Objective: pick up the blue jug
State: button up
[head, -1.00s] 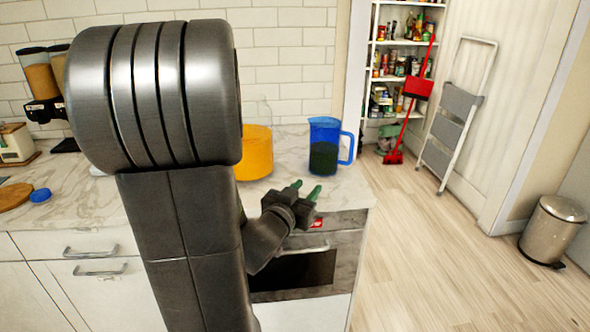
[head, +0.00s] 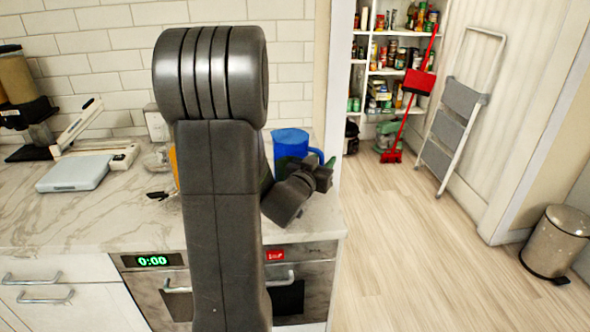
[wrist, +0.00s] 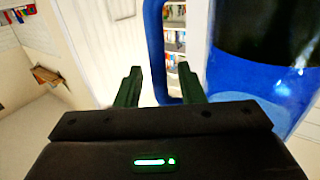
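The blue jug (head: 289,138) stands on the marble counter near its right end, partly hidden behind my arm. In the wrist view its blue body (wrist: 262,82) fills the right side, with dark contents inside. My gripper (head: 325,172) is at the jug's right side in the head view. In the wrist view my gripper (wrist: 160,80) is open, with a clear gap between the fingers. I cannot tell whether a finger touches the handle.
A white scale-like tray (head: 73,174) and other kitchen items stand on the counter (head: 110,215) to the left. Something orange is mostly hidden behind my arm. The oven front (head: 290,260) is below. A stepladder (head: 455,120), red broom (head: 418,82) and bin (head: 557,240) stand right; the floor between is clear.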

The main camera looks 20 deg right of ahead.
grip_shut()
jog(key=shift+r, duration=0.1)
dwell(1.2)
